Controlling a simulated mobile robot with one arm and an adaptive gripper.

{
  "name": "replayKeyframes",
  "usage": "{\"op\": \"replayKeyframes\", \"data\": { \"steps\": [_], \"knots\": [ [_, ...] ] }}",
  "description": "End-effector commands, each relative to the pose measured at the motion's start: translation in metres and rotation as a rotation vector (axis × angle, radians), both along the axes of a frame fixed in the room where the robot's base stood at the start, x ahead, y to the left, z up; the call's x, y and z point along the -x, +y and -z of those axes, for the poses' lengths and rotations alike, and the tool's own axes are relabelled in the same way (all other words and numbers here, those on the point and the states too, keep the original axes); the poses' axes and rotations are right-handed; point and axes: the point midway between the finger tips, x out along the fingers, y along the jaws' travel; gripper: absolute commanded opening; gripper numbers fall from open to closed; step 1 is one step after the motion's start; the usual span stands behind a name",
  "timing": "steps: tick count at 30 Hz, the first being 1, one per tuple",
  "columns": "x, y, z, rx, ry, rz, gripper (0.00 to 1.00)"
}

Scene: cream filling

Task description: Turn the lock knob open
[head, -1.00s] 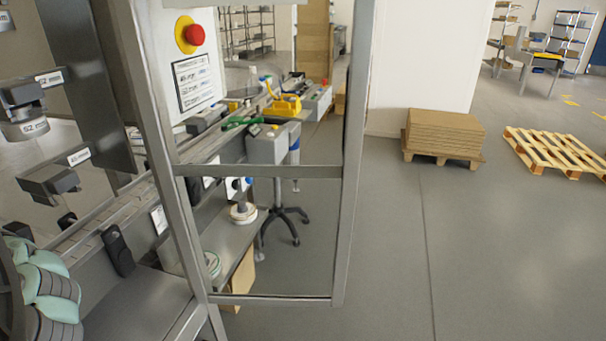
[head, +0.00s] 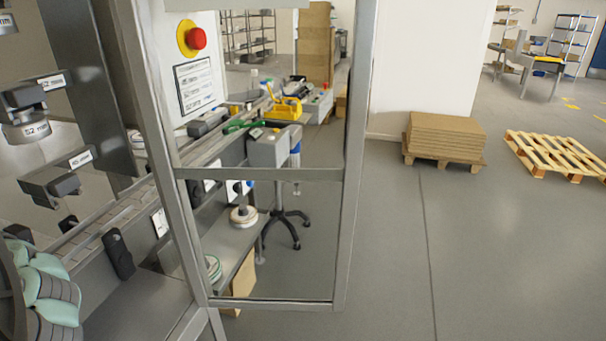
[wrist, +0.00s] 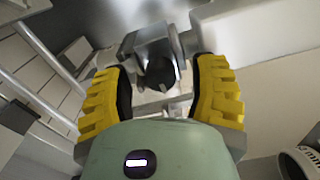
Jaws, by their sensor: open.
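My gripper (wrist: 160,90) shows in the wrist view with its two yellow ribbed fingers spread wide apart and nothing held. Between and beyond the fingers is a dark round piece (wrist: 158,72) in a grey metal bracket (wrist: 150,42), which looks like the lock knob. Whether the fingers are level with it or short of it I cannot tell, and I see no contact. Its turned position is not clear.
A white cylinder marked "mm" (wrist: 298,163) is close at the lower right of the wrist view. In the head view, a metal door frame (head: 260,174) stands open before the conveyor. A red stop button (head: 196,39) is on a panel.

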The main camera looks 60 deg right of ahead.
Motion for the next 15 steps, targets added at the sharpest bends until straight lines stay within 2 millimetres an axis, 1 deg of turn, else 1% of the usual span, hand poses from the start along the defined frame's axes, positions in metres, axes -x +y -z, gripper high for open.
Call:
{"op": "replayKeyframes", "data": {
  "steps": [5,15],
  "knots": [
    [0.009,-0.005,0.000,-0.002,0.000,0.004,0.59],
    [0.053,-0.021,0.000,0.001,0.001,0.011,0.59]
  ]
}}
